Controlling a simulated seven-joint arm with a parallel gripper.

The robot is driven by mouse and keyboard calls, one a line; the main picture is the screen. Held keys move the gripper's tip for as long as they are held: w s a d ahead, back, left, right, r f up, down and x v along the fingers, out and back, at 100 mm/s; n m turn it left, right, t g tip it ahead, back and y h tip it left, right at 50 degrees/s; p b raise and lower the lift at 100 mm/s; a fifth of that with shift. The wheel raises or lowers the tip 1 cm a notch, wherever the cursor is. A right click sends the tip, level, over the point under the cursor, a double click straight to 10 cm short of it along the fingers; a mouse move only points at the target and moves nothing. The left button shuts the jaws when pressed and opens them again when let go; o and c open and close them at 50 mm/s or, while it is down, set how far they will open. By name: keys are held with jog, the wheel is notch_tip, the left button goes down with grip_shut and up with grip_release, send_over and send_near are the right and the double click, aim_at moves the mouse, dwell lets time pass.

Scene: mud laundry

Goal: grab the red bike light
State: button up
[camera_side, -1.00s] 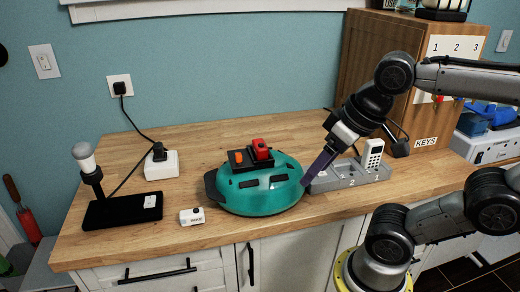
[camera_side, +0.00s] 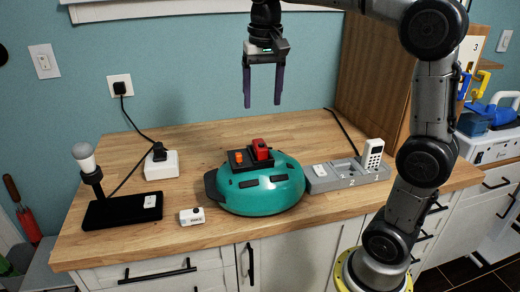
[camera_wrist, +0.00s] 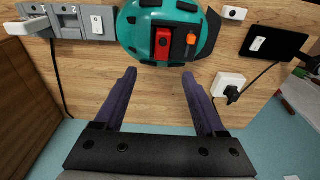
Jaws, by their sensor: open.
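The red bike light (camera_side: 260,149) sits on a black mount on top of the teal helmet (camera_side: 262,198), beside a small orange piece (camera_side: 239,157). In the wrist view the red light (camera_wrist: 163,42) shows beyond my fingertips, left of the orange piece (camera_wrist: 191,39). My gripper (camera_side: 263,104) is open and empty, pointing down, well above the helmet and apart from it. In the wrist view both fingers (camera_wrist: 160,76) are spread wide with bare wood between them.
A grey numbered tray (camera_side: 345,181) with a white remote (camera_side: 373,153) stands right of the helmet. A white socket block (camera_side: 161,164), a small white device (camera_side: 192,216) and a black pad with a lamp (camera_side: 122,209) lie left. The wood behind the helmet is clear.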

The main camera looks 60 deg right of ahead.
send_over(260, 144)
jog(key=d, duration=0.1)
notch_tip(260, 144, down, 6)
jog(key=shift+w+f, duration=0.1)
jog(key=shift+f, duration=0.15)
jog(key=shift+w+a+f, duration=0.1)
jog(key=shift+f, duration=2.65)
grip_shut()
